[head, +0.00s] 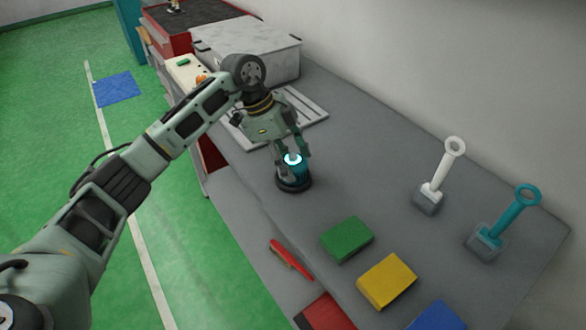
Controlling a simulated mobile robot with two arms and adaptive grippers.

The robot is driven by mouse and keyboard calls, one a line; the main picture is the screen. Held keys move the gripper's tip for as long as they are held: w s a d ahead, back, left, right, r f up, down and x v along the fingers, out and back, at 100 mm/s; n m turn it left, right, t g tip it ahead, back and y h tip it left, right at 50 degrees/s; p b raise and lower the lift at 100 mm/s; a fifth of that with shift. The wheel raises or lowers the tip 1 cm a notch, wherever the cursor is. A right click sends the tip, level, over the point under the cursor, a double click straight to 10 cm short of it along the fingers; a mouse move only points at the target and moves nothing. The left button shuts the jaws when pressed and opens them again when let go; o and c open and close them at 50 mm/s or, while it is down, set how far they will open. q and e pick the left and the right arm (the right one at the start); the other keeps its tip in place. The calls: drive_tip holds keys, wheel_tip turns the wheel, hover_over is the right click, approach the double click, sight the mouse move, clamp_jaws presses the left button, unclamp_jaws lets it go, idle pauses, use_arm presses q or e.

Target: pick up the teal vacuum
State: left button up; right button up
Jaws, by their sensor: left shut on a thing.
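The teal vacuum (303,172) stands upright on the grey worktop, near its front edge. It has a dark round base, a teal body and a glowing white ring on top. My left gripper (292,158) reaches down over it from above, with its fingers shut around the upper body. The fingers hide part of the body. The base appears to be still on the worktop. My right gripper is not in view.
Green (347,239) and yellow (386,281) blocks lie at the front. White (440,175) and teal (505,220) ring-handled tools stand in grey blocks at right. A grey box (250,45) is behind my gripper. A red-handled object (290,259) lies on the lower ledge.

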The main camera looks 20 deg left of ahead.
use_arm(q)
drive_tip(key=c, duration=0.3)
drive_tip(key=shift+r, duration=0.1)
drive_tip(key=shift+c, duration=0.2)
drive_tip(key=shift+w+r, duration=0.1)
drive_tip(key=shift+r, duration=0.4)
wheel_tip(320, 180, up, 3)
drive_tip(key=shift+f+b, duration=0.1)
drive_tip(key=shift+b, duration=0.35)
drive_tip(key=s+d+r+b, duration=0.1)
drive_tip(key=s+d+r, duration=0.5)
drive_tip(key=d, duration=0.4)
drive_tip(key=shift+s+r+b, duration=0.2)
drive_tip(key=shift+r+b, duration=0.2)
drive_tip(key=shift+r, duration=0.15)
drive_tip(key=shift+a, duration=0.1)
drive_tip(key=o, duration=0.7)
drive_tip(key=c, duration=0.4)
drive_tip(key=shift+c, duration=0.2)
